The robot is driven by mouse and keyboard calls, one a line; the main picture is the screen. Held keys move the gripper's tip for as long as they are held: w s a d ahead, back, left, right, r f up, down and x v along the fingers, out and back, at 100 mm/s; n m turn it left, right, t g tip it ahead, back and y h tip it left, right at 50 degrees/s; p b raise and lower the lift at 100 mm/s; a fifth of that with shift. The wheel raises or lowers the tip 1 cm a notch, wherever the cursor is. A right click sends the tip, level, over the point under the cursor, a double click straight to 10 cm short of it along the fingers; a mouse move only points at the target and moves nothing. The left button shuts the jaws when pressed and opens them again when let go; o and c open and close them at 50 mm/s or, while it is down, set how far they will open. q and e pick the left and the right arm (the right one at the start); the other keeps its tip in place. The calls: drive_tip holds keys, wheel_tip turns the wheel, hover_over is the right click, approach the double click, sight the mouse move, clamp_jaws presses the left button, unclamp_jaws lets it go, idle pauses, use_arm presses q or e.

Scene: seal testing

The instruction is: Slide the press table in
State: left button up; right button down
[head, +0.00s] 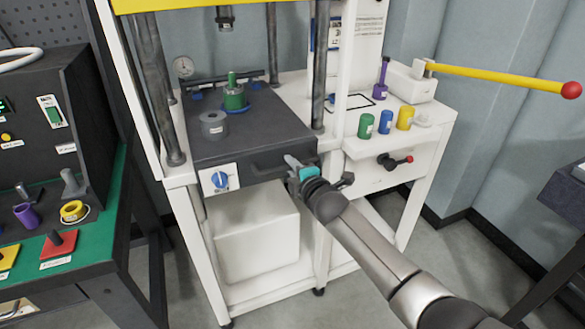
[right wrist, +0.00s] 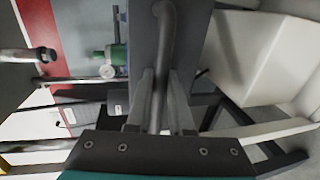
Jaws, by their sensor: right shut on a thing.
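The press table (head: 262,130) is a dark grey slab between the steel columns of the white-framed press. A green part (head: 233,97) and a grey cylinder (head: 213,124) stand on it. My right gripper (head: 299,168) is at the front right of the table. In the right wrist view my right gripper (right wrist: 159,97) is shut on a dark, curved bar handle (right wrist: 167,35) in front of the table's edge. My left gripper is not in view.
A side shelf (head: 410,145) right of the press carries green, blue and yellow cylinders (head: 386,122). A yellow lever (head: 490,76) with a red knob sticks out above it. A green-topped bench (head: 90,235) stands left. A white box (head: 255,230) sits below the table.

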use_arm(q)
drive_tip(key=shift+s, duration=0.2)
use_arm(e)
drive_tip(key=shift+w+r, duration=0.1)
drive_tip(key=shift+r, duration=0.1)
drive_tip(key=c, duration=0.8)
unclamp_jaws()
drive_tip(key=shift+w+a+f, duration=0.1)
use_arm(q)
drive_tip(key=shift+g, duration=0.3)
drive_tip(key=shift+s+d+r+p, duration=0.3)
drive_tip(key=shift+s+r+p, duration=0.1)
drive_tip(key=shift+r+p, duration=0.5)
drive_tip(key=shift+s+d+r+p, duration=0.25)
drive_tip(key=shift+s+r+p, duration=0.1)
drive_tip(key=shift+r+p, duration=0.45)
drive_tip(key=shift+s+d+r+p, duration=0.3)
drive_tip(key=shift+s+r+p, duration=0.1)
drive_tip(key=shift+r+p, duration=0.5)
use_arm(e)
drive_tip(key=shift+v, duration=7.6)
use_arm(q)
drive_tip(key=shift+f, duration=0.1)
use_arm(e)
drive_tip(key=shift+f, duration=0.15)
